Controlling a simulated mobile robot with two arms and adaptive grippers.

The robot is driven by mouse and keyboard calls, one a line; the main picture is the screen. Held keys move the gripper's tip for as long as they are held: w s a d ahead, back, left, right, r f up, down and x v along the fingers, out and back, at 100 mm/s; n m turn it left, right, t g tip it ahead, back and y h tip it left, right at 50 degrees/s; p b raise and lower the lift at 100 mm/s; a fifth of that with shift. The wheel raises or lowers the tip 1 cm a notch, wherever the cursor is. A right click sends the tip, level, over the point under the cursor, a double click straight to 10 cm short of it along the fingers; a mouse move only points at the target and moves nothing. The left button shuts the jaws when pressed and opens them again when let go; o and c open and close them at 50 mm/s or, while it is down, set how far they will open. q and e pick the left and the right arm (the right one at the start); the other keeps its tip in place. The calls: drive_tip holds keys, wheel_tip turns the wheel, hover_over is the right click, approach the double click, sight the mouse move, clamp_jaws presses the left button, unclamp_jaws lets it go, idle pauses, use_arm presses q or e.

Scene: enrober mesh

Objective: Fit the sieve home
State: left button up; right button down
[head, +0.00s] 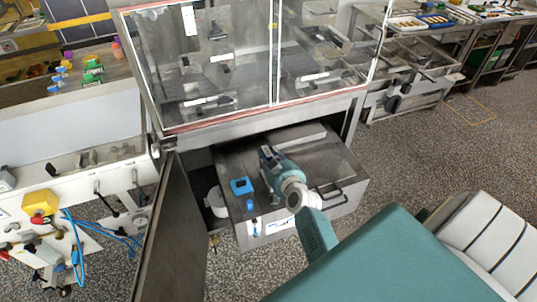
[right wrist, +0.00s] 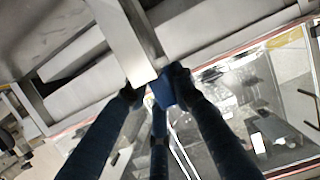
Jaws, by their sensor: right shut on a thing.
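My right gripper (head: 266,153) reaches in over the steel lower unit (head: 318,165) of the machine, below the glass hood. In the right wrist view the right gripper's dark fingers (right wrist: 154,88) are closed around a small blue part (right wrist: 165,90). A pale metal strip (right wrist: 126,42) ends at the fingers beside it. I take the blue part to belong to the sieve; no mesh can be made out. In the head view the held thing is hidden by the gripper. My left gripper is not in view.
The glass hood (head: 215,60) stands above and behind the unit. An open metal door (head: 168,235) is at the left, with a white round container (head: 217,203) just inside. A black handle (head: 330,193) juts from the unit's front right.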

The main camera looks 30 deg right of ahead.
drive_tip(key=shift+f+b, duration=5.05)
drive_tip(key=shift+f, duration=1.45)
drive_tip(key=shift+s+a+f+b, duration=0.15)
drive_tip(key=shift+s+f+b, duration=0.15)
drive_tip(key=shift+f, duration=0.25)
drive_tip(key=c, duration=1.4)
unclamp_jaws()
drive_tip(key=shift+s+a, duration=0.15)
drive_tip(key=shift+s, duration=0.15)
drive_tip(key=v, duration=0.7)
drive_tip(key=r+v, duration=0.1)
drive_tip(key=v, duration=0.3)
